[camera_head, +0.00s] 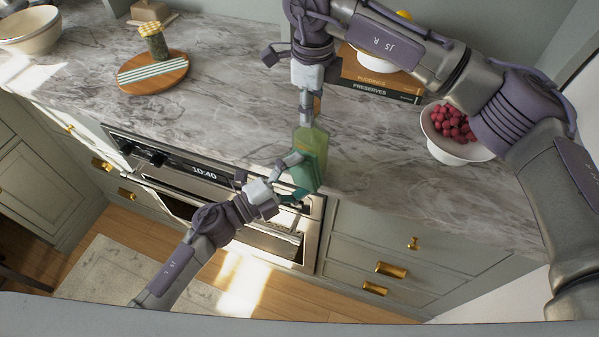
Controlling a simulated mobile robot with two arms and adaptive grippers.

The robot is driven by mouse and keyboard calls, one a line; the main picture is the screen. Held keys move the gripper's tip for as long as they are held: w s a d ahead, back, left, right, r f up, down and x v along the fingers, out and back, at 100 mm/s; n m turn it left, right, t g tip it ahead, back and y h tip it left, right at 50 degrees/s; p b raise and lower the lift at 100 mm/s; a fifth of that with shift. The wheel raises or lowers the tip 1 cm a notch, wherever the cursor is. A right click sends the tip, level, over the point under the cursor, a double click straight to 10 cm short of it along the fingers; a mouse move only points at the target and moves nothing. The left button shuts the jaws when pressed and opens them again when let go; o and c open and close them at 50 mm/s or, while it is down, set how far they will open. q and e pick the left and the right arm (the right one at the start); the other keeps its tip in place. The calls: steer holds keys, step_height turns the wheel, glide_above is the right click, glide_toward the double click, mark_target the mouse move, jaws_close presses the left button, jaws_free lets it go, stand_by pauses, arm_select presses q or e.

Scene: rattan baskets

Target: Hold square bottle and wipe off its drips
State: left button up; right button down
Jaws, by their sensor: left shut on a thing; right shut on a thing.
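The square bottle (316,137) is pale yellow-green and see-through, and stands out near the counter's front edge above the oven. My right gripper (305,98) comes down from the top and is shut on its narrow upper end. My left gripper (287,172) comes from the lower left and is shut on a folded teal-green cloth (306,173). The cloth lies against the lower part of the bottle and hides it. I cannot tell whether the bottle's base touches the counter. Drips are too small to make out.
A white bowl of raspberries (446,151) stands at the right, and stacked books (378,88) lie behind under my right arm. A round wooden board (153,82) with a striped cloth and a jar (153,42) is at the left. The marble counter (225,95) between is clear.

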steer(key=shift+s+a, duration=0.1)
steer(key=shift+a, duration=0.05)
arm_select(q)
steer(key=shift+w+a+r, duration=0.95)
steer(key=shift+a, duration=0.75)
steer(key=shift+s+d, duration=0.6)
steer(key=shift+d, duration=0.25)
steer(key=shift+s+d, duration=0.55)
steer(key=shift+d, duration=0.3)
steer(key=shift+w+a, duration=0.7)
steer(key=shift+a, duration=0.15)
steer(key=shift+w+a, duration=0.65)
steer(key=shift+a, duration=0.2)
steer(key=s+a, duration=0.3)
steer(key=s, duration=0.2)
steer(key=shift+s, duration=0.15)
steer(key=shift+a, duration=0.1)
